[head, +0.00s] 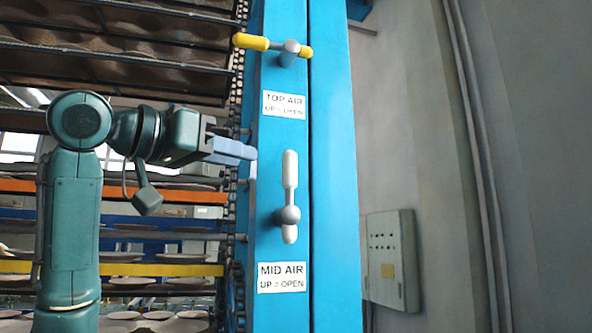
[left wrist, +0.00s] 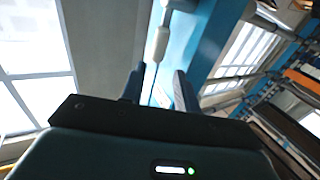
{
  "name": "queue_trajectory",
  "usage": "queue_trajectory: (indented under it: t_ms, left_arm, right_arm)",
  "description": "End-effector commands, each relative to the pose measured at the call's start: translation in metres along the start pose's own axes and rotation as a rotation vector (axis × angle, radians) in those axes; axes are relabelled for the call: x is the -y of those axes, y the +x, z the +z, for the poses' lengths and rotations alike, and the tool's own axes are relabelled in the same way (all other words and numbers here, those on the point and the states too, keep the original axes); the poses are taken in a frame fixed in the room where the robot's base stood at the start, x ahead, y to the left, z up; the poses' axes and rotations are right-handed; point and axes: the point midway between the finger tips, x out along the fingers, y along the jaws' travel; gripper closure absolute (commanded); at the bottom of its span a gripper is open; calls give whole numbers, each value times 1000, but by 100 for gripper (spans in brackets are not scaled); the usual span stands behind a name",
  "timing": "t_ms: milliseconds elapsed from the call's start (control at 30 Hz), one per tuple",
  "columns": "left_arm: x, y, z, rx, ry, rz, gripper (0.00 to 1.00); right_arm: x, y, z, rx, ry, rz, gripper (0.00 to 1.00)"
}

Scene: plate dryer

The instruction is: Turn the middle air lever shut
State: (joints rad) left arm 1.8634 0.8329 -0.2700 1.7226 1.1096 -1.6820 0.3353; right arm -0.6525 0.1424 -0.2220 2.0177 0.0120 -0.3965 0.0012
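The middle air lever (head: 290,170) has a white grip and a grey hub on a blue post. Its long grip points up, above the MID AIR label (head: 282,277), which reads "UP = OPEN". My left gripper (head: 236,150) is left of the grip's upper end, with its pale blue fingers pointing right, and looks apart from it. In the left wrist view the two fingers of my left gripper (left wrist: 160,88) stand apart with a gap between them. A white grip (left wrist: 157,43) shows beyond the fingertips, not held. My right gripper is not in view.
The top air lever (head: 256,42), with yellow ends, lies nearly level above, over the TOP AIR label (head: 284,105). Racks with plates (head: 160,257) and a chain stand left of the blue post (head: 336,180). A grey control box (head: 390,259) hangs on the wall at right.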

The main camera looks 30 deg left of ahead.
Motion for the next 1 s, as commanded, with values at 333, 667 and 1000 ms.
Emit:
queue_trajectory:
  t_ms: [333, 667, 1000]
  left_arm:
    - [0, 75, -1, 6, 0, 1, 69]
    - [0, 114, 0, 2, 0, 0, 69]
    - [0, 117, 1, 2, 1, 0, 69]
  right_arm:
    - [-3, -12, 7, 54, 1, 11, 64]
    - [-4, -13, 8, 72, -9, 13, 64]
    - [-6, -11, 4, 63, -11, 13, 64]
